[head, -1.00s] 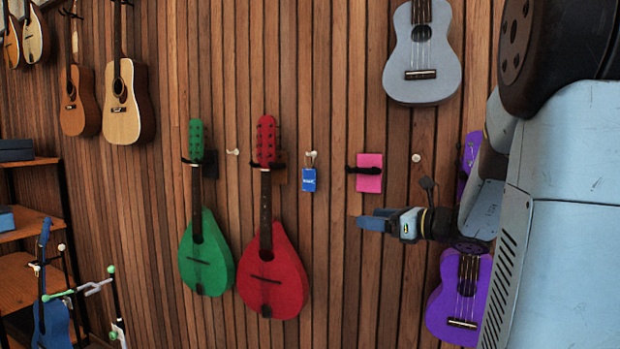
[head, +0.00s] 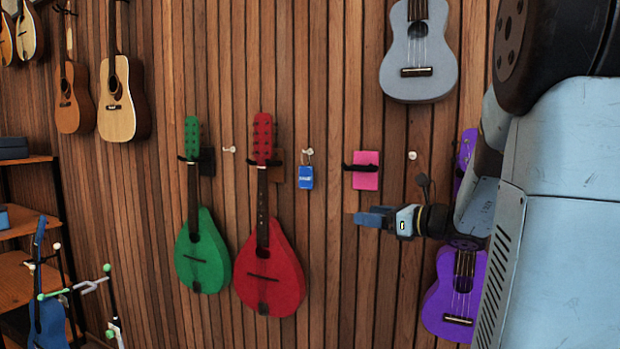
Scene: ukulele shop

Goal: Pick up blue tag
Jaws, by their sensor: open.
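The blue tag (head: 306,177) is a small blue rectangle with pale lettering, hanging from a light peg on the slatted wood wall in the head view. It is right of the red instrument and left of the pink square. My gripper (head: 362,218) has blue fingers and points left. It is to the right of the tag and a little lower in the picture, with a gap between them. It is open and empty. How far it stands from the wall is hard to tell.
A pink square (head: 366,170) with a dark hook is just above my gripper. A red instrument (head: 270,268) and a green one (head: 202,250) hang left of the tag. A purple ukulele (head: 455,295) hangs below my arm, a grey one (head: 418,60) above.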

